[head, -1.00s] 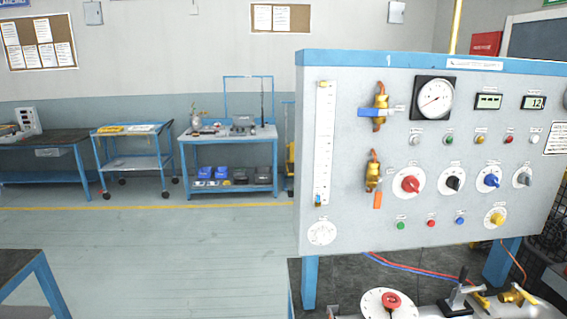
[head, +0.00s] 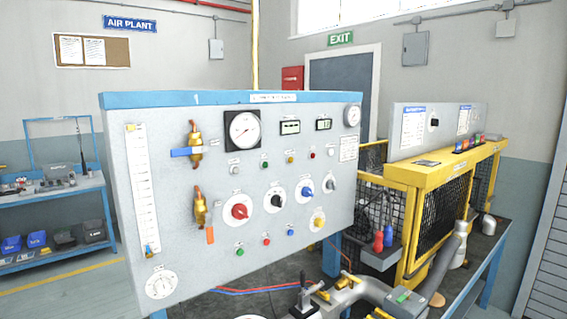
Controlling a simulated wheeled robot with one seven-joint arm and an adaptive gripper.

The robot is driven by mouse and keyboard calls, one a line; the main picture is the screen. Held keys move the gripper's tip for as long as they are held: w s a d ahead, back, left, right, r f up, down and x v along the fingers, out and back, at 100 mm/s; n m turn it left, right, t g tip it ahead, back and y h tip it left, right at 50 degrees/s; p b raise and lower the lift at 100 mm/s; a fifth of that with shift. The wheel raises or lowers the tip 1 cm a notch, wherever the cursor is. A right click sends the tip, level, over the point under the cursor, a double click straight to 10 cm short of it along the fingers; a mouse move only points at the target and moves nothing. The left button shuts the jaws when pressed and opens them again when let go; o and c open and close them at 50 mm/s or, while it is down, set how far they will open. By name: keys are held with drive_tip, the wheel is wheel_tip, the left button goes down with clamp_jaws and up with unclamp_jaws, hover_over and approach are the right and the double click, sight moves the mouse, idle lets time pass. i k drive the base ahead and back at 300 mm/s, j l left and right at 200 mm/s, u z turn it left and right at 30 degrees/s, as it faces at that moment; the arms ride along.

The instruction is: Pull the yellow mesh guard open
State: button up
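The yellow mesh guard (head: 408,232) stands on the bench at the right in the head view. It has a yellow frame with dark mesh panels and a yellow top beam. I cannot tell from here whether any panel stands open, and its left part is hidden behind the grey control panel. My gripper is not in view.
The grey control panel (head: 180,262) with a blue top edge fills the middle. Pipes and valves (head: 345,295) lie on the bench before the guard. A grey box (head: 380,256) with red and blue handles sits left of the guard. A tool cart (head: 72,187) stands at the left.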

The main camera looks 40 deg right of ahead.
sight(413, 265)
drive_tip(key=z, duration=2.2)
drive_tip(key=i+l, duration=0.3)
drive_tip(key=i, duration=0.15)
drive_tip(key=i+l, duration=0.25)
drive_tip(key=i, duration=0.2)
drive_tip(key=i+l, duration=0.3)
drive_tip(key=i, duration=0.2)
drive_tip(key=i+l, duration=0.3)
drive_tip(key=i, duration=0.15)
drive_tip(key=i+l, duration=0.3)
drive_tip(key=i, duration=0.15)
drive_tip(key=i+l, duration=0.25)
drive_tip(key=i, duration=0.2)
drive_tip(key=l+z, duration=0.05)
